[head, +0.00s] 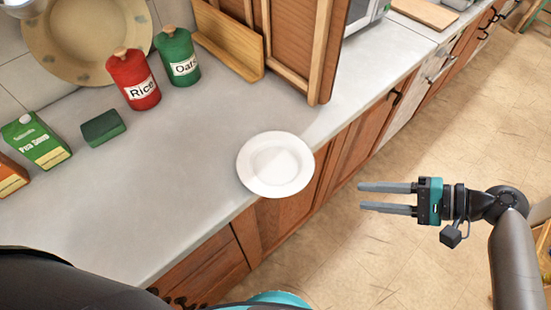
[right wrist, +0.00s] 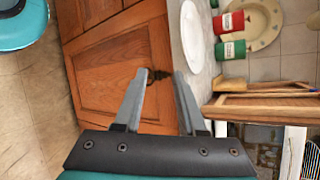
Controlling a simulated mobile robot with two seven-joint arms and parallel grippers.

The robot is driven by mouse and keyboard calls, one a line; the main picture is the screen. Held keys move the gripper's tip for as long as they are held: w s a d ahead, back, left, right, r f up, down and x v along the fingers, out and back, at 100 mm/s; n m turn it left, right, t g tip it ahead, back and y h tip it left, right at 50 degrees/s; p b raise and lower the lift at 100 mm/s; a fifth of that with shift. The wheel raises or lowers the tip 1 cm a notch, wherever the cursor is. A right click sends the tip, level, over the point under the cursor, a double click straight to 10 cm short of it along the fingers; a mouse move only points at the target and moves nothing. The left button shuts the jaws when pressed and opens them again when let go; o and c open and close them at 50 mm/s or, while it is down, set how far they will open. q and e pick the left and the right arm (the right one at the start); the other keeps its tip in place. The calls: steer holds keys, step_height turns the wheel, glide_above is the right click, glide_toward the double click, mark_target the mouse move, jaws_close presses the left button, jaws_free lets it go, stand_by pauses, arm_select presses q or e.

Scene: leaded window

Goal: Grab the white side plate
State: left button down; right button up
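The white side plate (head: 275,164) lies flat on the grey counter near its front edge in the head view. It also shows at the top of the right wrist view (right wrist: 192,36). My right gripper (head: 362,197) is to the right of the plate, out past the counter's front edge, with its two fingers apart and nothing between them. In the right wrist view its open fingers (right wrist: 160,75) point toward the wooden cabinet front and the counter edge. My left gripper is not in view.
On the counter (head: 185,145) stand a red Rice canister (head: 134,80), a green Oats canister (head: 177,57), a green sponge-like block (head: 103,128) and a Pea Soup carton (head: 36,141). The counter around the plate is clear.

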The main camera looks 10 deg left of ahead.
step_height(320, 180, up, 4)
steer(key=s+a+r+n+g+y, duration=0.1)
steer(key=a, duration=0.1)
steer(key=s+b+x, duration=0.1)
steer(key=x, duration=1.3)
steer(key=shift+f, duration=0.35)
steer(key=shift+w, duration=0.1)
jaws_close()
stand_by(0.5)
